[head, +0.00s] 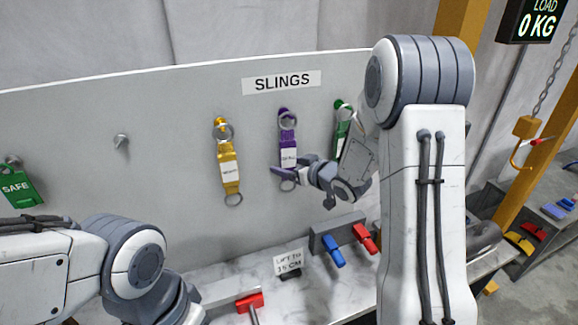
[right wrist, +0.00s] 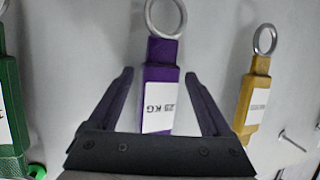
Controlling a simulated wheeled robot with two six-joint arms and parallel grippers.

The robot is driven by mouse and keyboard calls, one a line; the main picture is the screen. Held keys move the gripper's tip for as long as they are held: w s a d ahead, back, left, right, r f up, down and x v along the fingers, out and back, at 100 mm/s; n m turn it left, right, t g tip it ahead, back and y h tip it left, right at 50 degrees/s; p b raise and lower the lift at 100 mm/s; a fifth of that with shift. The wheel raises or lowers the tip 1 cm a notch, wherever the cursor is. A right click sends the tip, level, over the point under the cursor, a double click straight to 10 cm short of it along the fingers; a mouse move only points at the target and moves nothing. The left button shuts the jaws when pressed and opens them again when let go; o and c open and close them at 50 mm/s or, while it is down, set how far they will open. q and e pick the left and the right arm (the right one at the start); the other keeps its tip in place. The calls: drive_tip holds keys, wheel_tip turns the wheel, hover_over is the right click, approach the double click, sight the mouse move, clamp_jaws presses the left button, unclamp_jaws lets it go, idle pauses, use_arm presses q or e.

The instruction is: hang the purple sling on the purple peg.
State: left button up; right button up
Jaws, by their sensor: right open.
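The purple sling (head: 288,146) hangs upright on the grey panel, with its upper ring at the purple peg (head: 282,111) and its lower ring free. It has a white label. My right gripper (head: 287,167) is at the sling's lower part in the head view. In the right wrist view, the open jaws (right wrist: 160,85) have one finger on each side of the purple sling (right wrist: 163,82); gaps show between fingers and sling. That view appears turned upside down. The peg is hidden there. My left gripper is out of view; only its arm shows at lower left.
A yellow sling (head: 229,170) hangs left of the purple one. A green sling (head: 342,127) hangs close on the right, partly behind my right arm. A bare grey peg (head: 121,142) is further left. Red and blue clamps (head: 333,251) stand on the bench below.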

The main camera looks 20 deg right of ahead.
drive_tip(key=shift+s+d+r, duration=0.1)
drive_tip(key=shift+s+d, duration=0.1)
drive_tip(key=shift+d, duration=0.05)
drive_tip(key=b+v, duration=0.2)
drive_tip(key=v, duration=0.8)
drive_tip(key=s+a+f+n+g+h+b, duration=0.1)
drive_tip(key=s+a+f+g+h+b, duration=0.2)
drive_tip(key=a, duration=0.4)
drive_tip(key=s+a+f+g+b, duration=0.1)
drive_tip(key=s+a+f+g, duration=0.2)
drive_tip(key=s+a+f, duration=0.3)
drive_tip(key=s+a+f+n+g, duration=0.1)
drive_tip(key=s+a+g, duration=0.2)
drive_tip(key=s, duration=0.6)
drive_tip(key=s+a+f+n+g+b, duration=0.1)
drive_tip(key=s+a+g, duration=0.3)
drive_tip(key=s, duration=0.6)
drive_tip(key=shift+a+f+n, duration=0.25)
drive_tip(key=shift+a+n, duration=0.15)
drive_tip(key=shift+n, duration=0.1)
